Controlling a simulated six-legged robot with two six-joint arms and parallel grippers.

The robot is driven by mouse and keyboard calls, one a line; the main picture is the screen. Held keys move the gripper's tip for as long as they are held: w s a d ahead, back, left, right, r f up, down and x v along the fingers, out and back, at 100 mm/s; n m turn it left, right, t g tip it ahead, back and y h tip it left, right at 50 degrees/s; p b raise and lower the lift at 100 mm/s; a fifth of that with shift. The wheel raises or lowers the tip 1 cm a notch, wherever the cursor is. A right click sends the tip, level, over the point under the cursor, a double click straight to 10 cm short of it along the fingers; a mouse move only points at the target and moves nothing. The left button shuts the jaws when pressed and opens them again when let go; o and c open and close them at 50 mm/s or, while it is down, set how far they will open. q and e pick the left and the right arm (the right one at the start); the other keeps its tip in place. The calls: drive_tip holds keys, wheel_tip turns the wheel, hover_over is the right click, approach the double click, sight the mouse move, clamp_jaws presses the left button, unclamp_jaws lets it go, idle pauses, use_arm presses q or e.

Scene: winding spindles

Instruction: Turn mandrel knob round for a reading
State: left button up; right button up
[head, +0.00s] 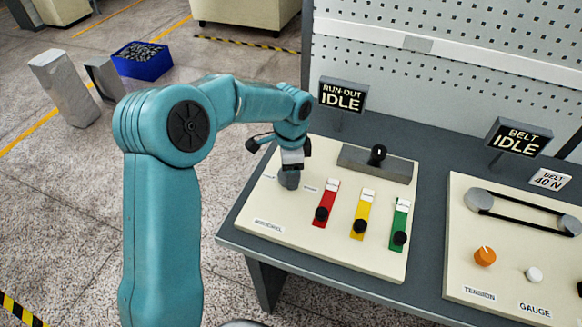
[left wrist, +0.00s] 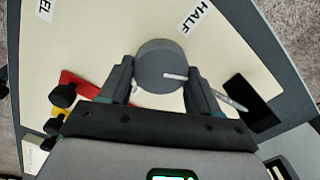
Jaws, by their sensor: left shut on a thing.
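The mandrel knob (head: 289,181) is a grey round knob on the cream spindle panel (head: 262,208), near its left side. In the left wrist view the knob (left wrist: 158,60) shows a white pointer line on its top, directed right. My left gripper (head: 291,168) reaches down over the knob from above. In the wrist view its two dark fingers (left wrist: 160,80) sit on either side of the knob, shut on it. A label reading HALF (left wrist: 196,17) lies beyond the knob. The run-out display (head: 342,96) reads IDLE. My right gripper is out of view.
Red (head: 326,203), yellow (head: 363,214) and green (head: 399,224) sliders with black knobs stand right of the mandrel knob. A grey block with a black knob (head: 378,155) is behind them. A belt panel (head: 510,262) with an orange knob (head: 485,256) is at right.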

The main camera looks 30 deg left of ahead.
use_arm(q)
drive_tip(key=m+p, duration=0.1)
drive_tip(key=m, duration=0.3)
drive_tip(key=shift+s+m, duration=0.15)
drive_tip(key=shift+m, duration=0.55)
drive_tip(key=o, duration=1.1)
drive_tip(key=shift+c, duration=0.2)
drive_tip(key=shift+r, duration=0.4)
wheel_tip(320, 180, up, 16)
drive_tip(key=shift+f, duration=0.25)
